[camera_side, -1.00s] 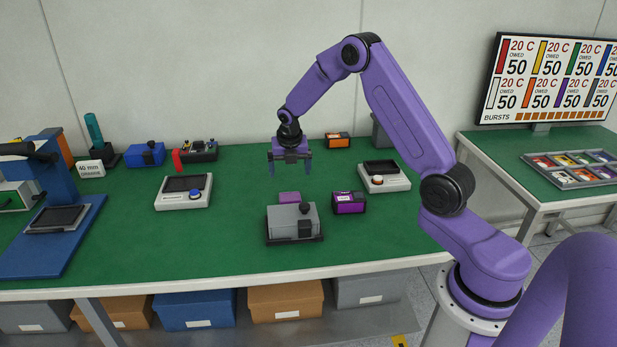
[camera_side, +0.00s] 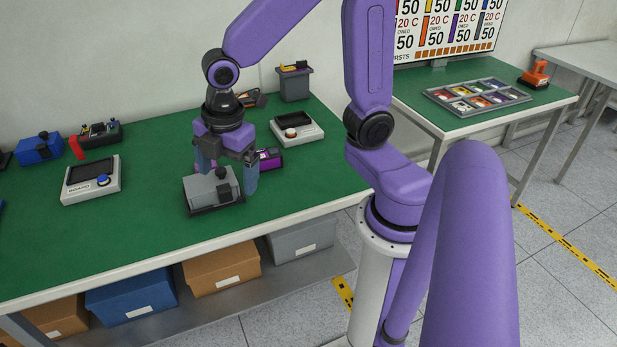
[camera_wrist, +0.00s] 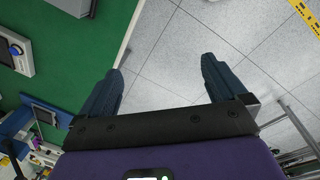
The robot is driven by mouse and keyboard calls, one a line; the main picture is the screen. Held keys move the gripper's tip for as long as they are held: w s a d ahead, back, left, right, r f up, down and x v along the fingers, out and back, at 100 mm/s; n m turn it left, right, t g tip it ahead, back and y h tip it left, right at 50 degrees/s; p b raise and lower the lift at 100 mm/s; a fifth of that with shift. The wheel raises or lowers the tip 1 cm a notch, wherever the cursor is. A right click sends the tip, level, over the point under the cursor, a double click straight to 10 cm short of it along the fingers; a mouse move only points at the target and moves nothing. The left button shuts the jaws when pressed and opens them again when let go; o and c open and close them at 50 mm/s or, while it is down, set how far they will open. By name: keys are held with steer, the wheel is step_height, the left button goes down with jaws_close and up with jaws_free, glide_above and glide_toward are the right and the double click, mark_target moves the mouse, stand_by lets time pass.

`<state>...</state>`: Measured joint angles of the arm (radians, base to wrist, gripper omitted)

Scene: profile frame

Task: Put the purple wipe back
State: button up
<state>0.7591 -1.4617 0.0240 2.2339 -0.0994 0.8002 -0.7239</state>
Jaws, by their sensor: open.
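My gripper (camera_side: 227,178) is open in the side view, pointing down close to the grey block with a black knob (camera_side: 205,190). One finger is behind the block and the other is at its right. A small purple patch (camera_side: 213,164), likely the purple wipe, shows between the fingers at the block's back; it is mostly hidden, and I cannot tell whether a finger touches it. A purple and black box with a white label (camera_side: 269,159) stands just behind and right of the gripper. In the wrist view my open gripper (camera_wrist: 163,70) has nothing visible between its fingers.
A pale box with a blue knob (camera_side: 91,180) is at left on the green table (camera_side: 130,235). A pale box with a red and white knob (camera_side: 297,128) and a grey bin (camera_side: 294,85) stand at back right.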

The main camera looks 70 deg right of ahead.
steer(key=s+d+m+g, duration=0.1)
steer(key=s+m, duration=0.3)
steer(key=s, duration=1.1)
steer(key=shift+s+d+r+m, duration=0.15)
steer(key=shift+d+r+m, duration=0.2)
steer(key=shift+d, duration=0.25)
